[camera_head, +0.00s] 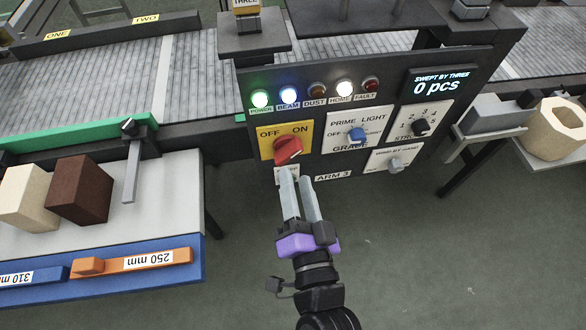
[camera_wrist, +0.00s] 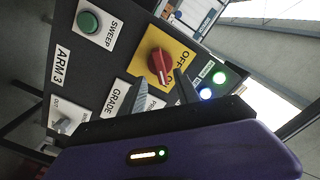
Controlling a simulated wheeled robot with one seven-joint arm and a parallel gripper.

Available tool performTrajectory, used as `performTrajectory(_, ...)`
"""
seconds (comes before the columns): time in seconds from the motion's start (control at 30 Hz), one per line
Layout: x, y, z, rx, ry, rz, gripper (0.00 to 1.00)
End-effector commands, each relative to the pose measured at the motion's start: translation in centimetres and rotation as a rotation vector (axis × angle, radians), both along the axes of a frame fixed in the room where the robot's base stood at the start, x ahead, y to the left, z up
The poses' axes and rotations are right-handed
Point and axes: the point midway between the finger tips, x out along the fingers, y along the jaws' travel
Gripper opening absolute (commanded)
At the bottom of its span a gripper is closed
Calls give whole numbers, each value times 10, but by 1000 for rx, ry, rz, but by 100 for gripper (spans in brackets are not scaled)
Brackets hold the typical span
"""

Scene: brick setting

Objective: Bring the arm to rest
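My gripper (camera_head: 295,177) is in front of the dark control panel (camera_head: 440,140), just below the red OFF/ON knob (camera_head: 288,150) on its yellow plate. The two grey fingers are apart with nothing between them. In the wrist view my gripper (camera_wrist: 163,82) has its fingertips spread near the red knob (camera_wrist: 160,62), which lies beyond them. I cannot tell how large the gap to the panel is. A green SWEEP button (camera_wrist: 90,21) shows in the wrist view; in the head view my fingers cover it.
The panel also carries a blue knob (camera_head: 358,135), a black selector (camera_head: 421,126), a grey knob (camera_head: 395,164) and lamps. A table (camera_head: 170,190) at left holds a cream block (camera_head: 27,198) and a brown block (camera_head: 80,188). Open floor (camera_head: 430,260) lies at lower right.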

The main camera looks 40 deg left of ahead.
Motion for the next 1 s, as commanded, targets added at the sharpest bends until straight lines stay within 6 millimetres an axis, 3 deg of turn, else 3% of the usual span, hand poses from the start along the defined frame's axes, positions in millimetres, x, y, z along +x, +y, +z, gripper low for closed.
performTrajectory(0.2, -11, -13, -1, -1, 0, 1, 38)
performTrajectory(0.8, -12, -14, 1, -2, -3, -1, 38)
performTrajectory(0.93, -6, -20, 14, -8, -72, -35, 38)
performTrajectory(1.0, -3, -33, 26, -24, -137, -76, 38)
